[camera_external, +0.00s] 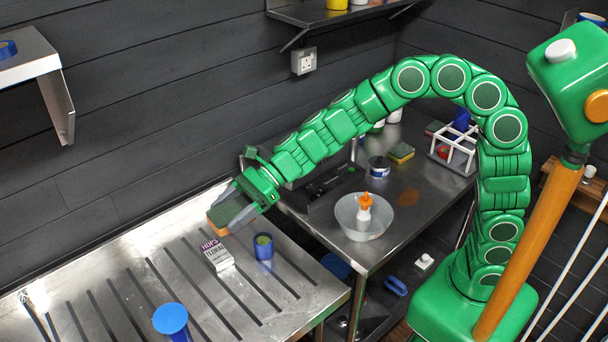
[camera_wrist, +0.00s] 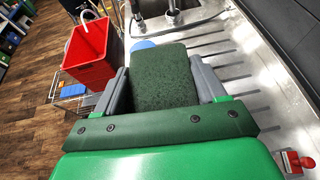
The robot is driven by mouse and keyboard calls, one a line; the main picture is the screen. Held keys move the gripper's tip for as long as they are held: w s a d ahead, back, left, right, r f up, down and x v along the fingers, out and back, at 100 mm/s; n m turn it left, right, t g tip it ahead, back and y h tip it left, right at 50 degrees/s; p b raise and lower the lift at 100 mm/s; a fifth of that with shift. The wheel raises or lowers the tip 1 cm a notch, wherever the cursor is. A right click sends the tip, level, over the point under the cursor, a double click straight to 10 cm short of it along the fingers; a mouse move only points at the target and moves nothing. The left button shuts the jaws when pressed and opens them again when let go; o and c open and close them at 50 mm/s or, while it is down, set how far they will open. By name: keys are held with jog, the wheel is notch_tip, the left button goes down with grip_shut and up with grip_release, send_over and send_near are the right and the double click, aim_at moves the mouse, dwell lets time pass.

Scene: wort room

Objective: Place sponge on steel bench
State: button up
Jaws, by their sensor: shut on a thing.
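My gripper (camera_external: 236,206) is shut on the sponge (camera_external: 218,217), which has an orange side and a green side. It holds the sponge over the slotted steel draining surface (camera_external: 190,300); whether the sponge touches it is hard to tell. In the wrist view the sponge's dark green face (camera_wrist: 166,78) sits between my gripper's grey fingers. A flat steel bench (camera_external: 400,215) stands to the right, with a white bowl (camera_external: 350,230) on it. Another sponge, yellow and green (camera_external: 401,152), lies towards its back.
A hops packet (camera_external: 216,255) and a blue cup (camera_external: 263,247) stand close to my gripper. A blue round-topped item (camera_external: 171,320) stands in front. An orange-topped bottle (camera_external: 364,205) and white rack (camera_external: 455,152) occupy the flat bench. A red bucket (camera_wrist: 88,50) shows in the wrist view.

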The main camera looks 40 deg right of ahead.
jog(key=s+a+f+n+g, duration=0.1)
jog(key=s+a, duration=0.1)
jog(key=s, duration=0.2)
send_over(196, 311)
jog(key=shift+d+f, duration=0.15)
jog(key=shift+f, duration=6.3)
jog(key=shift+d+f, duration=0.1)
jog(key=shift+f, duration=6.35)
jog(key=shift+w+a+f, duration=0.1)
jog(key=shift+a+f, duration=0.1)
jog(key=shift+f, duration=1.55)
jog(key=shift+f, duration=0.1)
jog(key=o, duration=1.1)
